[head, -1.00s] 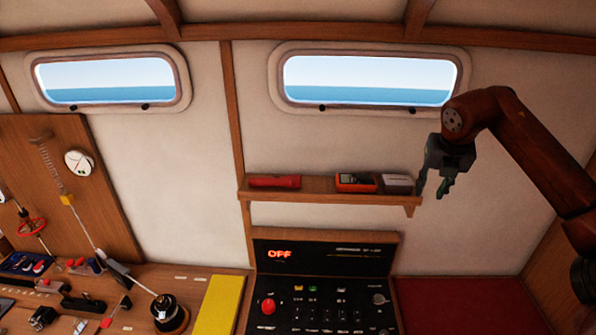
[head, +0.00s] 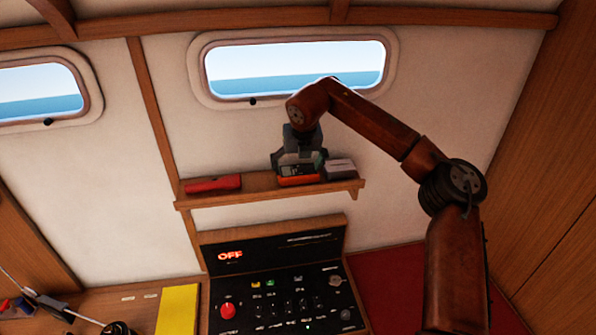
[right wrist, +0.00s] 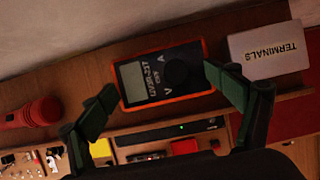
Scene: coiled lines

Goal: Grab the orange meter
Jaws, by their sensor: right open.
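The orange meter (head: 298,180) sits on the wooden wall shelf (head: 255,195), partly hidden by my right gripper in the head view. In the right wrist view the meter (right wrist: 163,75) shows its dark face, grey display and orange rim. My right gripper (head: 300,165) is open right at the meter. In the right wrist view its two green-padded fingers (right wrist: 165,95) stand on either side of the meter's near part, with the meter between them. I cannot tell whether either finger touches it. My left gripper is not in view.
A red flashlight (head: 213,184) lies left of the meter on the shelf. A light box marked TERMINALS (right wrist: 265,50) stands close on its right. Below the shelf is a control panel (head: 275,285) reading OFF. A yellow pad (head: 177,309) lies left of the panel.

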